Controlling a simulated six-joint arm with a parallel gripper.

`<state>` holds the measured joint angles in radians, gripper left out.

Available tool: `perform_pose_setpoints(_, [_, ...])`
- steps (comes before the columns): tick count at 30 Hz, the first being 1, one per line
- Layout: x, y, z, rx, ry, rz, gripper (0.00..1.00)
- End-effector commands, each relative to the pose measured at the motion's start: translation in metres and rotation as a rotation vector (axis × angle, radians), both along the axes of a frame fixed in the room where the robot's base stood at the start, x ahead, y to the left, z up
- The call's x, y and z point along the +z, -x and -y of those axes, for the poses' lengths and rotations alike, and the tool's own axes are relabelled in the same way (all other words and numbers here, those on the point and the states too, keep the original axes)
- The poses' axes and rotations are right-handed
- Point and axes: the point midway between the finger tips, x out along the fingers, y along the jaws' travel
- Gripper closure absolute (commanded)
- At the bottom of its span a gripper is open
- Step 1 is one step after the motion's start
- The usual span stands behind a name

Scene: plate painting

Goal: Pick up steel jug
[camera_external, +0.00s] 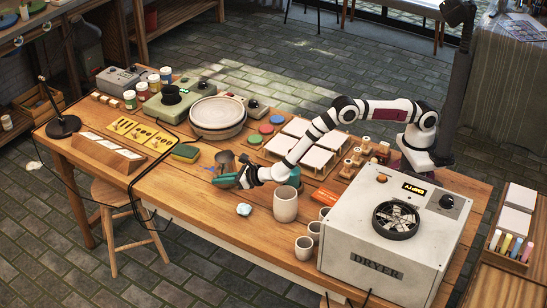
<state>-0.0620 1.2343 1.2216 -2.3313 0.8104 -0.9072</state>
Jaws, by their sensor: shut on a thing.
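The steel jug (225,160) is a small grey-brown metallic vessel near the middle of the wooden table. It is partly hidden by my gripper (222,180), whose teal fingers reach in from the right at its near, lower side. The gripper is shut on the jug. The jug looks about upright. I cannot tell whether its base touches the table.
A turntable (217,114) stands behind the jug, and a green-yellow sponge (185,153) lies to its left. A pale cup (286,203) stands right of the gripper; a crumpled light-blue piece (243,209) lies in front. A large white dryer (345,235) fills the right.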

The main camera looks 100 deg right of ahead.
Motion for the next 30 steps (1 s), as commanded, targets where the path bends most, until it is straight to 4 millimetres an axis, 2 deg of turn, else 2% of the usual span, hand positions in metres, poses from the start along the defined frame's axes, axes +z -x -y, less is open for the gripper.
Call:
perform_pose_setpoints(11, [0.006,0.0,0.0,0.001,-0.001,0.001,1.0])
perform_pose_setpoints(21, [0.042,0.0,0.0,-0.001,-0.001,0.002,1.0])
perform_pose_setpoints(30, [0.065,0.024,0.032,-0.002,0.001,0.002,1.0])
